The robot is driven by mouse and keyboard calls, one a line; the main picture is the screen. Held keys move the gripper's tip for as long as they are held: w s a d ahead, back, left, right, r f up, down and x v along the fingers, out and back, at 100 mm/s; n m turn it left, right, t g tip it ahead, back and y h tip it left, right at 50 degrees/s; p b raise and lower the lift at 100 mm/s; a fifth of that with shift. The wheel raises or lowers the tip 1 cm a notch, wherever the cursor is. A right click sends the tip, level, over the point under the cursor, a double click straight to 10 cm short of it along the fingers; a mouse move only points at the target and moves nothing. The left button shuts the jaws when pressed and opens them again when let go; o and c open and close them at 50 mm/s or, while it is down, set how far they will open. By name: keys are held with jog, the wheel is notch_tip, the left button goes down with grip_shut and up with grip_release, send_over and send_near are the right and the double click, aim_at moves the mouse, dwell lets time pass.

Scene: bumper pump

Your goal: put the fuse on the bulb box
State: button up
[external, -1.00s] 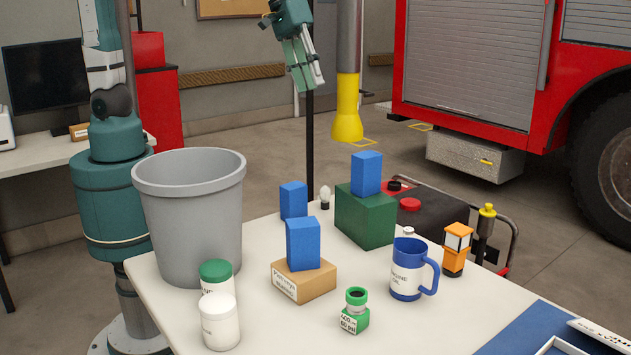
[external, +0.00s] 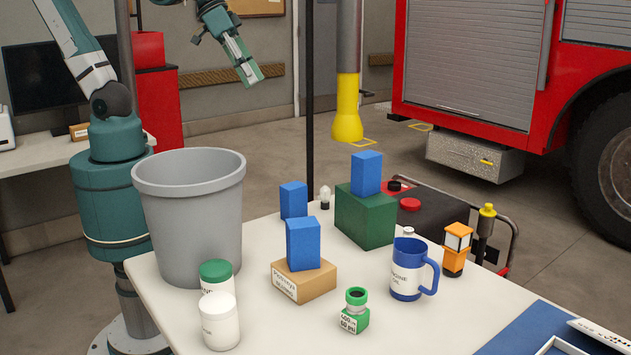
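My gripper (external: 253,82) hangs in the air above and behind the table, well clear of every object. Its fingers are seen from the side and too small to tell whether they are open or shut. I cannot tell for sure which thing is the fuse. A small clear glass piece with a pale base (external: 325,198) stands upright at the table's back edge, beside a blue block (external: 293,201). No box is readable as a bulb box. One blue block (external: 303,243) stands on a labelled cardboard box (external: 304,285), another (external: 366,174) on a dark green box (external: 363,219).
A grey bin (external: 190,225) stands at the left, with a green-lidded jar (external: 216,277) and a white jar (external: 219,322) before it. A green fitting (external: 355,312), a blue mug (external: 407,270) and an orange lamp (external: 456,250) are at front and right.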

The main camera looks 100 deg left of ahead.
jog(key=s+a+f+m+t, duration=0.1)
jog(key=s+a+f+m, duration=0.1)
jog(key=s, duration=0.5)
jog(key=shift+s+a+f+m+y, duration=0.25)
jog(key=shift+f+m+y, duration=0.15)
jog(key=shift+f, duration=0.35)
